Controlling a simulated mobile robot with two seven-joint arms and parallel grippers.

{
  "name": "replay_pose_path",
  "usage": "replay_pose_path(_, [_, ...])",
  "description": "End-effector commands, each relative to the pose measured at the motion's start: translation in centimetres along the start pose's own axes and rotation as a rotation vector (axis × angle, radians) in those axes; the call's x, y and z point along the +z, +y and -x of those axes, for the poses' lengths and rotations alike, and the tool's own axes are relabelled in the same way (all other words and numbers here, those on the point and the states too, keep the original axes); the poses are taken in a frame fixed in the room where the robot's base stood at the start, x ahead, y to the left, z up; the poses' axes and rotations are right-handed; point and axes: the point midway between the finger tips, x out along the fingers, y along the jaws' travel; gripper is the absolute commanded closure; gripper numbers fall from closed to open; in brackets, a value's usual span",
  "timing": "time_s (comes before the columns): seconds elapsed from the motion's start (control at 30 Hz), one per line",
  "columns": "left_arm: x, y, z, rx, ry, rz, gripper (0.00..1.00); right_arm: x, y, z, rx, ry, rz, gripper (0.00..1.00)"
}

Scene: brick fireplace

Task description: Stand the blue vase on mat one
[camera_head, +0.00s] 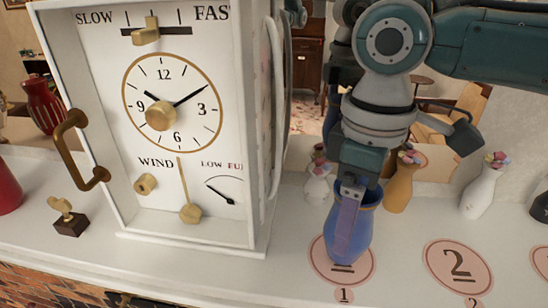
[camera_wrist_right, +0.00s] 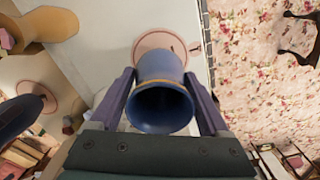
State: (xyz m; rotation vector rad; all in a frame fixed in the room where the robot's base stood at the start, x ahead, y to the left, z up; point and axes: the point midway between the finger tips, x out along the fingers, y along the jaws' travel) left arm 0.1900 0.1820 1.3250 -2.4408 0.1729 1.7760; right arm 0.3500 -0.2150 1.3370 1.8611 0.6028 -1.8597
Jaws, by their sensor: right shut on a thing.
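The blue vase (camera_head: 369,222) is upright at mat one (camera_head: 318,256), a pink disc marked 1, with its lower end over the disc. My right gripper (camera_head: 346,238) comes down from above, one purple finger along the vase's near side. In the right wrist view the two fingers flank the vase (camera_wrist_right: 160,118), its open mouth toward the camera and the pink mat (camera_wrist_right: 157,41) beyond its base. I cannot tell whether the base touches the mat. Part of the mat is hidden by the vase and finger. My left gripper is not in view.
A large white clock cabinet (camera_head: 232,232) with brass handle stands close left. Mat two (camera_head: 434,257) is empty at right. Behind are an ochre vase (camera_head: 398,190), a white vase (camera_head: 480,192) and a small white vase (camera_head: 317,188). A brass key piece (camera_head: 66,215) sits left.

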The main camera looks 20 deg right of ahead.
Motion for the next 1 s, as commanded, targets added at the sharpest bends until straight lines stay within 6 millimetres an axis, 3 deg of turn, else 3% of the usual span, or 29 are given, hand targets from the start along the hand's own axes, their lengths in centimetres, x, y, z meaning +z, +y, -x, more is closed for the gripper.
replay_pose_path(0.4, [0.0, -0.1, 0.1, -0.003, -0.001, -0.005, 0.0, 0.0, 0.0, -1.0, 0.0, 0.001, 0.001, 0.89])
replay_pose_path(0.43, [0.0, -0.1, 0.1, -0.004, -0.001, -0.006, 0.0, 0.0, 0.0, -1.1, 0.0, 0.0, 0.001, 0.19])
replay_pose_path(0.6, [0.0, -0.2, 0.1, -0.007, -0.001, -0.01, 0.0, 0.0, 0.0, -1.0, 0.0, 0.0, 0.001, 0.0])
replay_pose_path(0.87, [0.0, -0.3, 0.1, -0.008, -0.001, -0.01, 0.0, 0.0, 0.0, -0.8, 0.001, 0.001, 0.001, 0.0])
replay_pose_path(1.0, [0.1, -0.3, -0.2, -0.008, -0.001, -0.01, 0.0, -0.1, 0.1, 0.4, 0.002, 0.004, 0.0, 0.0])
